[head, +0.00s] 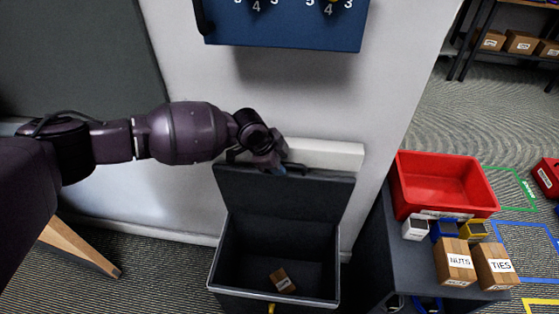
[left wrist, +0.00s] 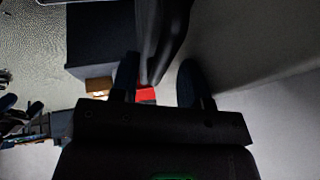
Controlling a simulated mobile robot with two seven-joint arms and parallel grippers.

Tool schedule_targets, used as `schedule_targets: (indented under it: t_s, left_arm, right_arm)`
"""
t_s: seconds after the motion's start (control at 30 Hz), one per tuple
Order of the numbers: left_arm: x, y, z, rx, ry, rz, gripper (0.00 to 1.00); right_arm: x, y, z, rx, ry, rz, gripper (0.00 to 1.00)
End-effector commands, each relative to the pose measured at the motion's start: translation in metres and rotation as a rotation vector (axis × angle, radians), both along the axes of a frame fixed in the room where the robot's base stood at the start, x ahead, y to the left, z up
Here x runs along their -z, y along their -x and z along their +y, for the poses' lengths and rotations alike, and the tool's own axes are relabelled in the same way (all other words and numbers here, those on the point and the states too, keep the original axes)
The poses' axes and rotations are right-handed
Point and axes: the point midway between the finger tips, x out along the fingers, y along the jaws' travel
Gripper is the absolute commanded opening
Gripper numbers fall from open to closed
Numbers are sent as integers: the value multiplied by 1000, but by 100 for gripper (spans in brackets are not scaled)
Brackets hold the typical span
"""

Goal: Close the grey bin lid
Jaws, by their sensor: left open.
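The grey bin (head: 322,262) stands on the floor against the wall, open at the top. Its lid (head: 315,197) is raised and tilted back near the wall behind it. In the left wrist view the two fingers of my left gripper (left wrist: 158,80) are apart. A dark slab, apparently the lid seen edge-on (left wrist: 160,35), runs between them; I cannot tell whether they touch it. My right gripper is not in view.
A small cardboard box (head: 282,279) lies inside the bin. A dark cabinet on the right carries a red tray (head: 448,181), small coloured containers and boxes labelled NUTS (head: 455,262) and TIES (head: 496,266). A blue panel (head: 287,25) hangs on the wall above. A white ledge (head: 335,153) is behind the lid.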

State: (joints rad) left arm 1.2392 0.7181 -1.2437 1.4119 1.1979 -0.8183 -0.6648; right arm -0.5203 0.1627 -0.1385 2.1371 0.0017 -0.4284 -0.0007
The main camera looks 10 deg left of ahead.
Motion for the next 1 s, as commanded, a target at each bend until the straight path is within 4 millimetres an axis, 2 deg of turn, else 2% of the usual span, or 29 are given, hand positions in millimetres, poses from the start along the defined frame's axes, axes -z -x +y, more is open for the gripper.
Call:
schedule_targets:
  t_s: [0.23, 0.5, 0.8, 1.0]
  left_arm:
    - [-1, 0, 0, 0, 0, -1, 41]
    - [-1, 0, 0, 0, 0, -1, 0]
    - [-1, 1, 0, 0, 0, -3, 0]
    - [-4, 9, 0, -1, 1, -29, 0]
  right_arm:
    - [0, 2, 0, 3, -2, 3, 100]
    - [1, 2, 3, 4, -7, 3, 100]
    - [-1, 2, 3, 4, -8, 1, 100]
    - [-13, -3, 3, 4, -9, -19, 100]
